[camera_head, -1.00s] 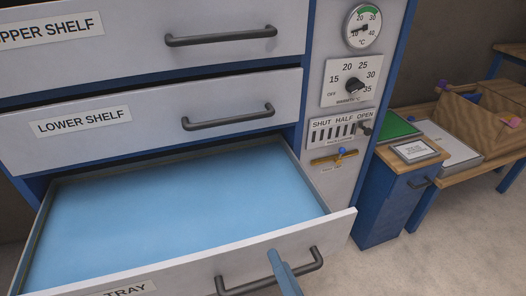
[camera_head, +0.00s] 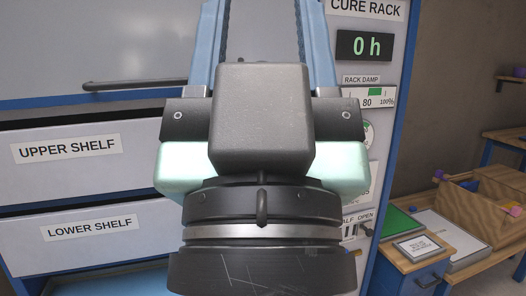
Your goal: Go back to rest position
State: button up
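My gripper (camera_head: 263,25) fills the middle of the head view, seen from its wrist side and pointing up the picture. Its two blue fingers stand well apart with nothing visible between them; their tips run out of the top of the frame. Behind it is the cure rack, with the upper shelf drawer (camera_head: 30,185) and lower shelf drawer (camera_head: 40,262) closed. A light blue strip of the tray drawer's inside (camera_head: 125,284) shows below them at the bottom edge. The rest of that drawer is out of frame or hidden by my arm.
A "0 h" display (camera_head: 366,46) and a rack damp gauge (camera_head: 366,97) sit on the rack's right panel. My gripper covers part of the controls below. To the right stand a small blue cabinet (camera_head: 395,283) and a wooden box (camera_head: 478,217) on a bench.

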notch_tip(320, 180, up, 14)
jog(key=p, duration=1.2)
